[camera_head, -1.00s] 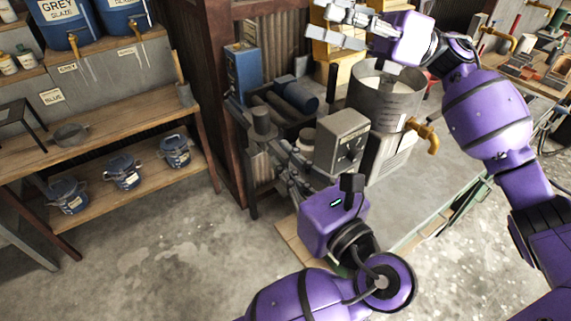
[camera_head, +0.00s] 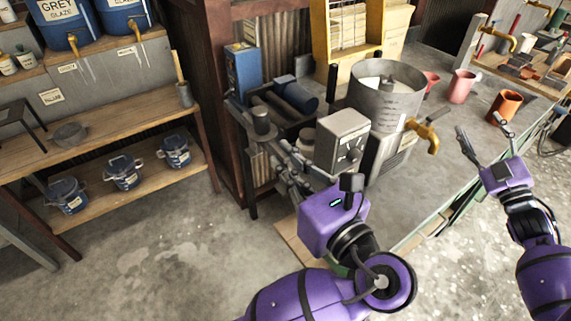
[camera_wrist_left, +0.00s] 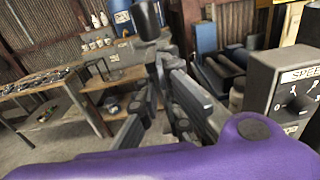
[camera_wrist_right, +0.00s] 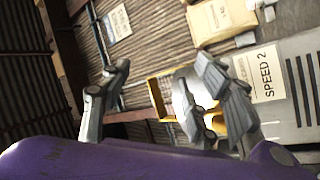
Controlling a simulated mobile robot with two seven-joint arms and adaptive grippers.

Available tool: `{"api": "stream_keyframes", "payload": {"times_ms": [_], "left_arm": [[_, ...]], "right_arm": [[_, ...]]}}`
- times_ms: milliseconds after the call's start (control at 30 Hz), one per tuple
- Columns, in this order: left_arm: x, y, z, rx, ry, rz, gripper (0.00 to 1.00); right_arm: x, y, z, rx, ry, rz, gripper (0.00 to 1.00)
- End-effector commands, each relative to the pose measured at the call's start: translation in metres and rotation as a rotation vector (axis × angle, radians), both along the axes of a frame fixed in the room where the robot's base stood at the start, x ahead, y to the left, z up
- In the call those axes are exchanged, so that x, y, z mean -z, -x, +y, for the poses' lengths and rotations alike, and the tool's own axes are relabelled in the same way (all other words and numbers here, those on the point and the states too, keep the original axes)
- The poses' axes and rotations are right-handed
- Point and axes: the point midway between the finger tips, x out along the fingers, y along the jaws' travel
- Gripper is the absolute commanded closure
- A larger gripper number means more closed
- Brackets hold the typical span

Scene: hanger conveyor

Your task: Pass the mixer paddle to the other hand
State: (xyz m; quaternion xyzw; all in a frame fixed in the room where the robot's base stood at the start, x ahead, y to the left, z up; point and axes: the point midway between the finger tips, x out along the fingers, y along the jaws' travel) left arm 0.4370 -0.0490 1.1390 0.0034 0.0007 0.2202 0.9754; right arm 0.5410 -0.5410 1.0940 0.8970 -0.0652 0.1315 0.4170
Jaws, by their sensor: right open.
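A dark grey piece with a short cylinder and a bar, apparently the mixer paddle (camera_head: 261,119), shows at the tips of my left gripper (camera_head: 281,150) in the head view. Its cylinder also shows at the top of the left wrist view (camera_wrist_left: 147,18). My left gripper's fingers are close together and seem shut on it, though the contact is partly hidden. My right gripper (camera_head: 482,128) is open and empty at the right, over the edge of the grey bench and well apart from the paddle. Its spread fingers show in the right wrist view (camera_wrist_right: 155,85).
A grey control box (camera_head: 341,140) and a metal drum (camera_head: 385,106) with a brass tap stand just right of my left gripper. Several cups, including an orange one (camera_head: 505,105), stand on the bench (camera_head: 450,150). A wooden shelf (camera_head: 90,150) is at left.

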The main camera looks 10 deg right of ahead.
Motion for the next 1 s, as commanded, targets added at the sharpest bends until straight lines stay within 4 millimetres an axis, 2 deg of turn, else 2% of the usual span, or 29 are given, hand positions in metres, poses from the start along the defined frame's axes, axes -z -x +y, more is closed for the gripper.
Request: {"api": "stream_keyframes", "payload": {"times_ms": [33,167,267,300,467,567,700,867,1000], "left_arm": [[-0.001,0.000,0.000,0.000,0.001,-0.004,1.00],[-0.001,0.000,0.000,0.000,0.001,-0.004,1.00],[-0.001,0.000,0.000,0.000,0.001,-0.004,1.00],[-0.001,0.000,0.000,0.000,0.001,-0.004,1.00],[-0.001,0.000,0.000,0.000,0.001,-0.004,1.00],[-0.001,0.000,0.000,0.000,0.001,-0.004,1.00],[-0.001,0.000,0.000,0.000,0.001,-0.004,1.00],[-0.001,0.000,0.000,0.000,0.001,-0.004,1.00],[-0.001,0.000,0.000,0.000,0.001,-0.004,1.00]], "right_arm": [[0.027,0.012,-0.006,0.028,-0.048,0.055,0.44],[0.090,0.041,-0.014,0.096,-0.156,0.187,0.44],[0.136,0.066,-0.013,0.142,-0.233,0.283,0.44],[0.155,0.077,-0.011,0.159,-0.264,0.323,0.44],[0.224,0.122,0.012,0.212,-0.377,0.471,0.44],[0.262,0.151,0.035,0.234,-0.441,0.559,0.44],[0.309,0.189,0.079,0.252,-0.527,0.675,0.44],[0.349,0.230,0.143,0.254,-0.620,0.792,0.44],[0.373,0.262,0.206,0.243,-0.697,0.887,0.44]]}}
